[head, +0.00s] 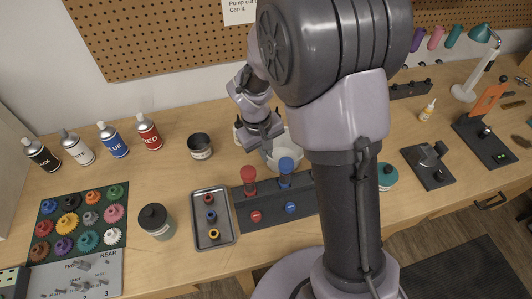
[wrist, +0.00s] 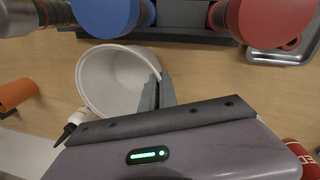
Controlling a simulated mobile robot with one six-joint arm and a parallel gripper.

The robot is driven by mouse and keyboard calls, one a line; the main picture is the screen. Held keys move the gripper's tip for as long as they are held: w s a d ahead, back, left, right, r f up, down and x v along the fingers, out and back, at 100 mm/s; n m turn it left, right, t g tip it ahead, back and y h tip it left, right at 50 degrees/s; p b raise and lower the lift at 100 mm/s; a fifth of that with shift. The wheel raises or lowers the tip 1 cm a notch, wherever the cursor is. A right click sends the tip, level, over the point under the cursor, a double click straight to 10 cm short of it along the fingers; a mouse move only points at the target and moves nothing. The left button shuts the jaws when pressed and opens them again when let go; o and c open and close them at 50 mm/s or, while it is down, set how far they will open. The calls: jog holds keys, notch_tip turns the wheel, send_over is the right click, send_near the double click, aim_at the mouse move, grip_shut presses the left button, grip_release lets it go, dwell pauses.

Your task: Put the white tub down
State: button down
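The white tub (head: 291,148) is in the middle of the head view, behind the pump stand and partly hidden by my arm. In the wrist view the open-topped tub (wrist: 108,82) shows its empty inside. My gripper (head: 264,144) is at the tub's left side in the head view. In the wrist view my gripper (wrist: 158,92) has its fingers at the tub's rim and looks shut on its wall. I cannot tell whether the tub's base touches the table.
The pump stand (head: 275,207) with red and blue pumps stands in front of the tub. A dark open can (head: 200,147) is to the left, and a metal tray (head: 213,232) is nearer. Spray cans stand at far left.

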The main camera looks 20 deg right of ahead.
jog(key=c, duration=2.1)
grip_release()
jog(key=shift+f, duration=0.2)
jog(key=o, duration=0.5)
jog(key=shift+c, duration=0.2)
